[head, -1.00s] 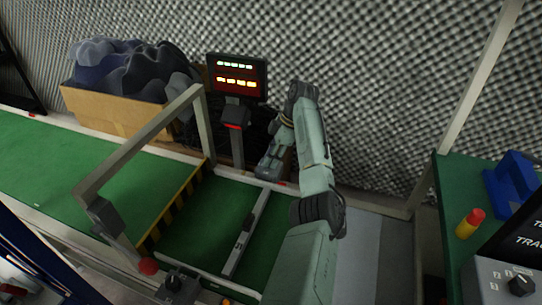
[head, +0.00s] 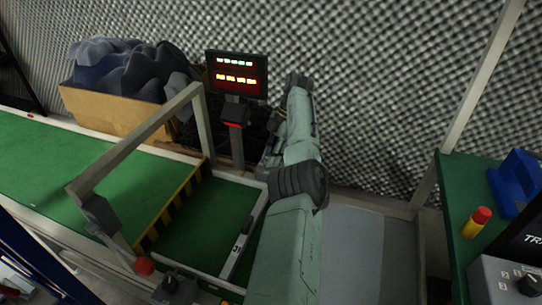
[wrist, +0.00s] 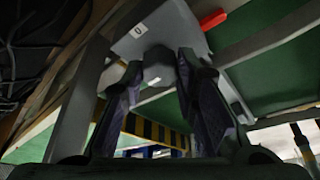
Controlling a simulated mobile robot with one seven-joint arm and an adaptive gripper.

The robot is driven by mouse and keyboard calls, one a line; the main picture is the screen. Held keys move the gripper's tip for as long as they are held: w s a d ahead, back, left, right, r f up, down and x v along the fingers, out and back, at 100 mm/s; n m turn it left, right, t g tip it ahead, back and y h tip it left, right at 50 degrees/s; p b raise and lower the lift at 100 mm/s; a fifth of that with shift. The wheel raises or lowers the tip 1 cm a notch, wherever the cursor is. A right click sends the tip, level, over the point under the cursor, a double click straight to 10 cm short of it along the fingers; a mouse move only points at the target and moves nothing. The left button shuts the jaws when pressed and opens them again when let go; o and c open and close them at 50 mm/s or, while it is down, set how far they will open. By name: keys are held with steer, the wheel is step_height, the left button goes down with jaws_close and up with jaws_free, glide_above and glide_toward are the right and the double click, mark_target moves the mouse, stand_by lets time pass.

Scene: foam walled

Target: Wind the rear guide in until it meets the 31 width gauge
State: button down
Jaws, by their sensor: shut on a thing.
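My gripper's two dark fingers (wrist: 160,95) show in the wrist view, closed around a dark rounded knob (wrist: 158,66) below a grey plate (wrist: 150,32) marked 0. In the head view my gripper is mostly hidden behind my arm, near the back edge of the green bed. A pale bar (head: 236,248) with a small dark-marked label lies across the green bed (head: 204,217), partly covered by my arm. It may be the width gauge, but its number is too small to read. I cannot make out the rear guide for certain or whether it touches the gauge.
A display (head: 237,75) with green and orange rows stands behind the bed. A pale frame (head: 140,140) arches over the belt beside a yellow-black striped strip (head: 172,203). A green side table (head: 455,190) is at right.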

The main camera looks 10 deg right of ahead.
steer(key=c, duration=1.3)
jaws_free()
